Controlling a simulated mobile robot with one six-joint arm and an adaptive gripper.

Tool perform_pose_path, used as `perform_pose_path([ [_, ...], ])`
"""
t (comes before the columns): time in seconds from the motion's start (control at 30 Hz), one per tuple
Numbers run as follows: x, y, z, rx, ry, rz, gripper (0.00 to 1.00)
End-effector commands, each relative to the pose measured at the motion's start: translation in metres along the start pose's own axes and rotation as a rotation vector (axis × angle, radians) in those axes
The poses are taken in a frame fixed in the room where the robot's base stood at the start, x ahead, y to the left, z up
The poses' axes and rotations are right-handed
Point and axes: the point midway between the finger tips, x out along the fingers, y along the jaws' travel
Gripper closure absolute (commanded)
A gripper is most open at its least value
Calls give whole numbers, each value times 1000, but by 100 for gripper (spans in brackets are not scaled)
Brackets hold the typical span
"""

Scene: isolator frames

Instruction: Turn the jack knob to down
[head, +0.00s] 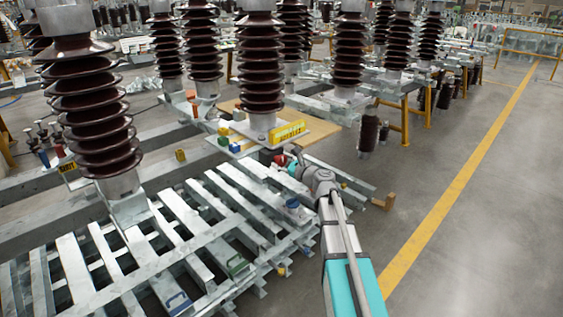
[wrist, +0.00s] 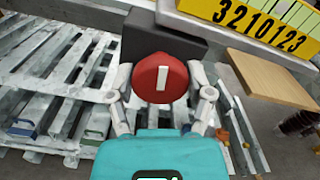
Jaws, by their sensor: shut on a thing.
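The jack knob is a round red knob (wrist: 149,70) with a white bar mark that stands nearly vertical in the wrist view. It sits on a dark block (wrist: 190,45) under a grey plate. My gripper (wrist: 161,82) has one finger on each side of the knob and is shut on it. In the head view my gripper (head: 293,168) reaches the red knob (head: 281,160) below the insulator column in the middle. The knob is small there and partly hidden by my gripper, so its mark cannot be read.
A yellow number plate (wrist: 265,25) is above and right of the knob. A brown insulator column (head: 262,65) stands above it. Slatted metal frames (head: 185,215) fill the left. A wooden board (wrist: 268,78) lies to the right. The grey floor (head: 480,220) at right is open.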

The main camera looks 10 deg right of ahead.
Motion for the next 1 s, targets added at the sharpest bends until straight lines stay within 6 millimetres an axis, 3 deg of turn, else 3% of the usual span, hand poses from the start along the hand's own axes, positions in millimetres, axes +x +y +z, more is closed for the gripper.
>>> perform_pose_path([
  [0.3, 2, -2, 0, 157, -2, -2, 81],
  [0.83, 2, -2, 0, 185, -1, -2, 81],
  [0.87, 2, -2, 0, 185, -1, -2, 28],
  [1.0, 1, -2, 0, 183, -1, -1, 2],
])
